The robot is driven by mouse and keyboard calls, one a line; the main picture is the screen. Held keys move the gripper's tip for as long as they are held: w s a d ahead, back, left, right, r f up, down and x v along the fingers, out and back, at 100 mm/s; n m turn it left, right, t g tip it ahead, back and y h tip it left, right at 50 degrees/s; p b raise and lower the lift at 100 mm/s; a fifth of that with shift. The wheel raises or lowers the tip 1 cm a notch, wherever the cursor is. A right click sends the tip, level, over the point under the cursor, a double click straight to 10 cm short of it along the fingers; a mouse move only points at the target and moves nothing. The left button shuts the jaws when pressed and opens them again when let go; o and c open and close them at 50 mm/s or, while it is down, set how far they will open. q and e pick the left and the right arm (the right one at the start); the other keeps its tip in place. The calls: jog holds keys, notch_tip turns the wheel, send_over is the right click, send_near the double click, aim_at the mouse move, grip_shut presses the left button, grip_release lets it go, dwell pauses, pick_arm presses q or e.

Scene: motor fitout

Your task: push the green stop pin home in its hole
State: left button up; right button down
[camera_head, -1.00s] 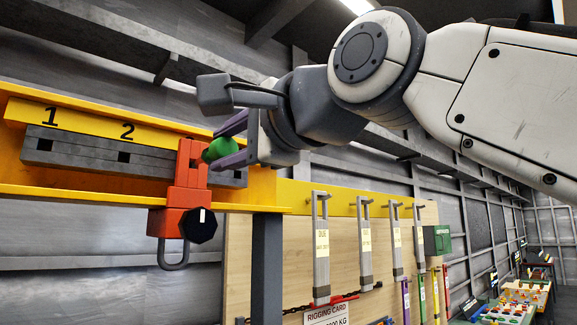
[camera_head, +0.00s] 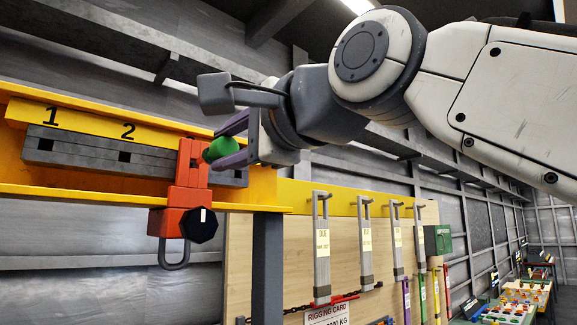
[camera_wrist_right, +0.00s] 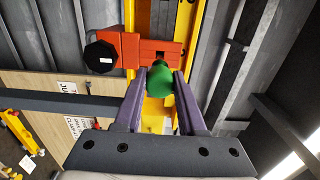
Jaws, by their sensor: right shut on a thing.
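The green stop pin (camera_head: 221,149) shows its rounded head at the right side of the red-orange trolley clamp (camera_head: 187,180) on the beam. My right gripper (camera_head: 232,145) is shut on the green pin, with its purple fingers on either side of the head. The right wrist view also shows the green head (camera_wrist_right: 159,79) between the fingertips, close against the red-orange body (camera_wrist_right: 150,48). The pin's shank and its hole are hidden, so I cannot tell how deep it sits. My left gripper is not in view.
The yellow beam (camera_head: 60,191) carries a grey bar (camera_head: 75,150) with square holes under the numbers 1 and 2. A black knob (camera_head: 197,225) and a hook loop hang below the clamp. Tagged grey hangers (camera_head: 321,250) hang on a board to the right.

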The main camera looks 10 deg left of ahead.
aim_at(208, 153)
jog(key=shift+x, duration=2.6)
jog(key=shift+w+a, duration=0.2)
jog(key=shift+a, duration=0.05)
jog(key=shift+a, duration=0.1)
jog(key=shift+c, duration=2.1)
grip_release()
